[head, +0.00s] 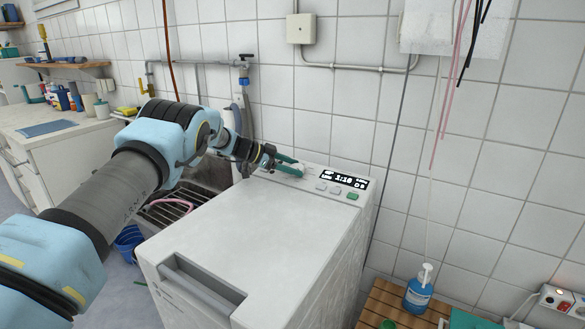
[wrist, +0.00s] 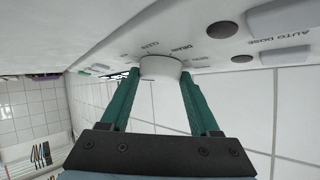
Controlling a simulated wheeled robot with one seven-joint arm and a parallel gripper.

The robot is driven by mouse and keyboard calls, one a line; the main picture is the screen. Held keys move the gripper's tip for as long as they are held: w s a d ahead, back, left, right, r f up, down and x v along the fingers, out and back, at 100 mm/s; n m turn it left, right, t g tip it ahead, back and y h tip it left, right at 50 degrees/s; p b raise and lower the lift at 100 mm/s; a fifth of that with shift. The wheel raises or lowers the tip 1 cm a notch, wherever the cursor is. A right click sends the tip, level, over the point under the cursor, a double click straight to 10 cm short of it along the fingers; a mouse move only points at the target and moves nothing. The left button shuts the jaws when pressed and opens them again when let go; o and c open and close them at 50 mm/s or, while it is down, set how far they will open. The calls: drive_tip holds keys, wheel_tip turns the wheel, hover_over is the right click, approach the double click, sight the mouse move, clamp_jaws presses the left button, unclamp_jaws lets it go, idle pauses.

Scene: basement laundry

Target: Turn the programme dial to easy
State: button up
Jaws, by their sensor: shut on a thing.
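The white programme dial (wrist: 161,69) sits on the machine's control panel (wrist: 215,25), with small printed labels around it. In the head view the dial is mostly hidden by the fingers. The white top-loading washing machine (head: 225,230) stands below my arm.
Right of the dial are a lit display (head: 344,180) and several buttons, including a green one (head: 352,196). A tiled wall rises close behind. A sink with a rack (head: 165,208) is at left. A blue pump bottle (head: 418,290) stands on a slatted wooden surface at right.

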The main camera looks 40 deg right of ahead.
drive_tip(key=o, duration=1.3)
drive_tip(key=shift+o, duration=0.2)
drive_tip(key=b+v, duration=0.3)
drive_tip(key=v, duration=0.6)
drive_tip(key=shift+w+a+r, duration=0.1)
drive_tip(key=shift+a+r, duration=0.05)
drive_tip(key=shift+a, duration=0.1)
drive_tip(key=shift+w+a+r, duration=0.2)
drive_tip(key=shift+a+r, duration=0.1)
drive_tip(key=shift+a, duration=0.15)
